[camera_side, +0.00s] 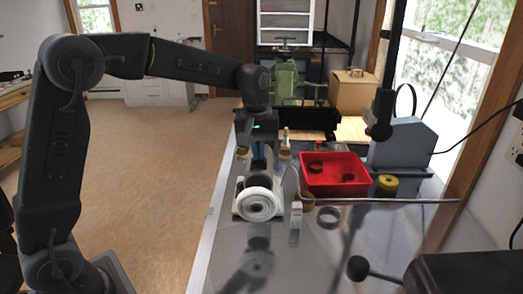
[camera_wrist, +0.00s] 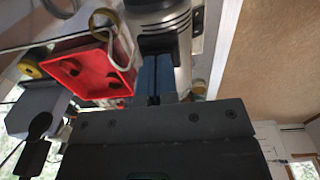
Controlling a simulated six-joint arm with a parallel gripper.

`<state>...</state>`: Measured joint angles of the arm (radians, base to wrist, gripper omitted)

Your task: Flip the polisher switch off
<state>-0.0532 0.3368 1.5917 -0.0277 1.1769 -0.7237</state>
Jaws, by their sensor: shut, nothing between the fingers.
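The polisher (camera_side: 258,205) stands on the metal bench, with a round white wheel facing the side camera. In the wrist view its dark and silver body (camera_wrist: 165,18) shows at the top. My gripper (camera_side: 259,166) points down just behind and above the polisher body. Its blue fingers (camera_wrist: 155,60) are shut together with nothing between them, and their tips overlap the polisher's edge in the wrist view. I cannot tell whether they touch it.
A red tray (camera_side: 335,174) with dark round pieces lies right of the polisher. A small bottle (camera_side: 285,142) stands behind. The bench's left edge is close.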

